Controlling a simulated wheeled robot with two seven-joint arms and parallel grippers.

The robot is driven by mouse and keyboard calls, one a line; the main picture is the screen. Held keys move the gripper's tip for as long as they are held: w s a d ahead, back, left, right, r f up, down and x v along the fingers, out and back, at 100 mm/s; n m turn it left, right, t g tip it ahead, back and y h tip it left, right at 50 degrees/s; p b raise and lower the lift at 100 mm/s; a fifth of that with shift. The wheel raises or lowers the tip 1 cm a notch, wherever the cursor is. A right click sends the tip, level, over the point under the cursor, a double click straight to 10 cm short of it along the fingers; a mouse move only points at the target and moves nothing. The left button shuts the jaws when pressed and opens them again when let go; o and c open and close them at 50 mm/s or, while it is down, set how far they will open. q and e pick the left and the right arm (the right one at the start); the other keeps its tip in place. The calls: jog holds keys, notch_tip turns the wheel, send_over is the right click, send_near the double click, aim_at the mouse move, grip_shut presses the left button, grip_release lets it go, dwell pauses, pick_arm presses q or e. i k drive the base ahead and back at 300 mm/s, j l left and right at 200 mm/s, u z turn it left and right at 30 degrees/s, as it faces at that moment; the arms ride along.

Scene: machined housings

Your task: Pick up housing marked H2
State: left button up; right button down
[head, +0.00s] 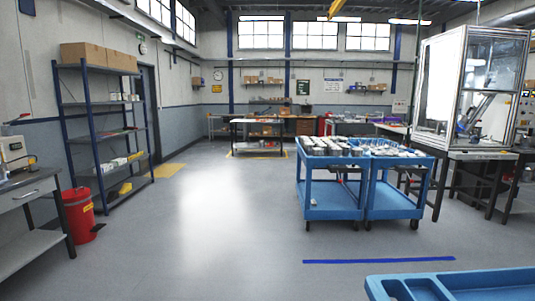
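Two blue carts stand on the floor right of centre. The left blue cart (333,202) carries several small light-grey parts (322,147) on its top. The right blue cart (392,204) carries more pale parts (393,151) on its top. These parts may be housings, but they are too small for me to read any marking, so I cannot tell which is H2. Neither of my grippers is in view.
A blue tray-like top (460,285) lies close at the lower right. A blue floor strip (379,261) lies before the carts. A red bin (79,216), a shelf rack (104,140) and a bench (32,200) stand left. A glazed enclosure (440,85) stands right. The middle floor is clear.

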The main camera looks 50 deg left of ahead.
aim_at(356, 152)
jog(key=i+j+u, duration=0.2)
jog(key=j+u, duration=0.25)
jog(key=i+j+u, duration=0.2)
jog(key=u, duration=0.3)
jog(key=i+j+u, duration=0.15)
jog(key=i+u, duration=0.3)
jog(key=i+j, duration=0.1)
jog(key=i, duration=0.35)
jog(key=i+z, duration=0.1)
jog(key=i, duration=0.4)
jog(key=i+j+z, duration=0.1)
jog(key=i, duration=0.35)
jog(key=i+l+z, duration=0.2)
jog(key=i+z, duration=0.15)
jog(key=i, duration=0.2)
jog(key=i+z, duration=0.4)
jog(key=i, duration=0.2)
jog(key=i+l+u, duration=0.15)
jog(key=l+u, duration=0.15)
jog(key=i+l+u, duration=0.1)
jog(key=l+u, duration=0.2)
jog(key=l, duration=0.2)
